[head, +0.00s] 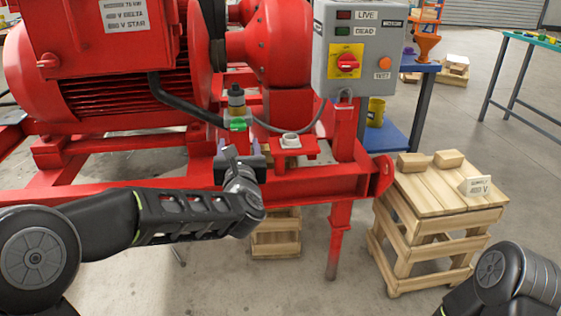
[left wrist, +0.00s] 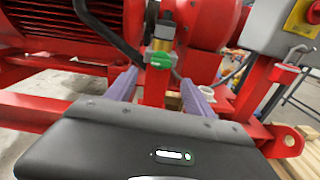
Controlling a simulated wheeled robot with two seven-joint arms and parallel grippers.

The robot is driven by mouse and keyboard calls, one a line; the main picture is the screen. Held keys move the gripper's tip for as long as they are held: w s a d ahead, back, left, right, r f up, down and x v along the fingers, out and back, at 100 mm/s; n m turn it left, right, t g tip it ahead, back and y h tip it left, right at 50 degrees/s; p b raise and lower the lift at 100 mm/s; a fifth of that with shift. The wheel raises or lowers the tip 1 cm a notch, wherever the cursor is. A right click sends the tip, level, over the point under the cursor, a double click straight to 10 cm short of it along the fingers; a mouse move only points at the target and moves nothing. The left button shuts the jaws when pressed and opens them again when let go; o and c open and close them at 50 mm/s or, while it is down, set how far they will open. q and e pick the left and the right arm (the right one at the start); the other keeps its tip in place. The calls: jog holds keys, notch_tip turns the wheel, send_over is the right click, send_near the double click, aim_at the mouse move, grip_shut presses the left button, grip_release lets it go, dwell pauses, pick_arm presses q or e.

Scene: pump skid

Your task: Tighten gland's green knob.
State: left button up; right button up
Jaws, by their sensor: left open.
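The gland's green knob (head: 237,124) sits at the bottom of a brass-coloured fitting (head: 236,103) with a dark cap, in front of the red pump. In the left wrist view the green knob (left wrist: 160,60) lies ahead, between the lines of my two fingers. My left gripper (head: 240,148) is open, just below and in front of the knob in the head view. Its two fingers show apart in the left wrist view (left wrist: 160,88), with nothing held between them. Contact with the knob cannot be made out. My right gripper is out of view; only part of my right arm shows.
A grey control box (head: 358,50) with a red and yellow switch stands right of the knob. A black cable (head: 185,103) runs close on the left. A white nut-like part (head: 290,140) sits on a red bracket. A wooden crate (head: 440,195) stands at right.

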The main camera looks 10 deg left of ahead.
aim_at(238, 128)
pick_arm(q)
jog(key=shift+d+r+n, duration=0.1)
jog(key=shift+r+n, duration=0.25)
jog(key=shift+n, duration=0.05)
jog(key=x, duration=0.7)
jog(key=shift+w, duration=0.4)
jog(key=shift+c, duration=0.3)
grip_shut()
